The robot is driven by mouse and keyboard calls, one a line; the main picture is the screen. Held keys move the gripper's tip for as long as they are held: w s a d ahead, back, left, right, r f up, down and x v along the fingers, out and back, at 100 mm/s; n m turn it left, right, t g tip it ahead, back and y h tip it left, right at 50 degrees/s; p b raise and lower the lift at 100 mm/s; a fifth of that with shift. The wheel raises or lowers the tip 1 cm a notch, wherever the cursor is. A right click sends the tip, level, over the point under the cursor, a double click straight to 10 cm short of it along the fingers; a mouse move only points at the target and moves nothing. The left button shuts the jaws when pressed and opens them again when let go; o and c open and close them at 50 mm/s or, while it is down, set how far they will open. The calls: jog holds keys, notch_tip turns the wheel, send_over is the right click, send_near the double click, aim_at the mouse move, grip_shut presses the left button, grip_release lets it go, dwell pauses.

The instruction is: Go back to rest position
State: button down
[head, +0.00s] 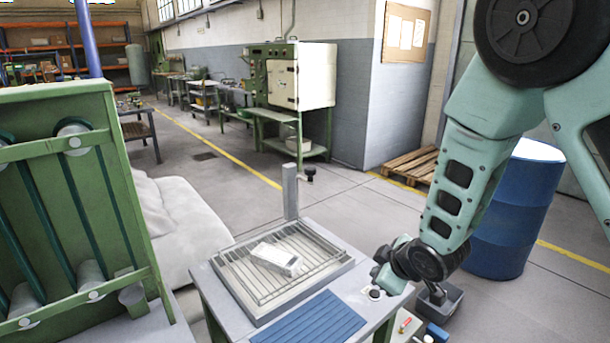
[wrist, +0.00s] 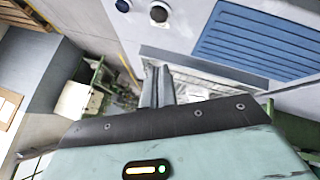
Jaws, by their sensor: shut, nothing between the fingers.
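My gripper (wrist: 158,72) shows in the wrist view with its two grey fingers together and nothing between them. In the head view my arm comes down from the upper right, and its wrist is by the right edge of a grey-topped table (head: 225,288). I cannot make out the fingertips clearly there. The table, with a blue ribbed mat (wrist: 245,45) and a dark knob (wrist: 158,13), shows beyond the fingers in the wrist view. A white box-like piece (head: 275,257) lies on a wire rack (head: 243,285) on the table, apart from my gripper.
A green machine frame (head: 105,180) stands close on the left. A blue barrel (head: 515,215) stands behind my arm on the right. A dark open bin (head: 447,306) is low beside the table. A wooden pallet (head: 410,163) lies by the wall. The floor aisle behind is clear.

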jog(key=s+a+r+m+g, duration=0.1)
jog(key=s+r, duration=0.3)
jog(key=s, duration=0.6)
jog(key=s+a+r+m+g+h, duration=0.1)
jog(key=s+r+g, duration=0.3)
jog(key=s, duration=0.6)
jog(key=s+a+r+m+g, duration=0.1)
jog(key=s+r, duration=0.3)
jog(key=s, duration=0.6)
jog(key=shift+a+r+m+g+h, duration=0.3)
jog(key=shift+a+g+h, duration=0.1)
jog(key=shift+a+g, duration=0.45)
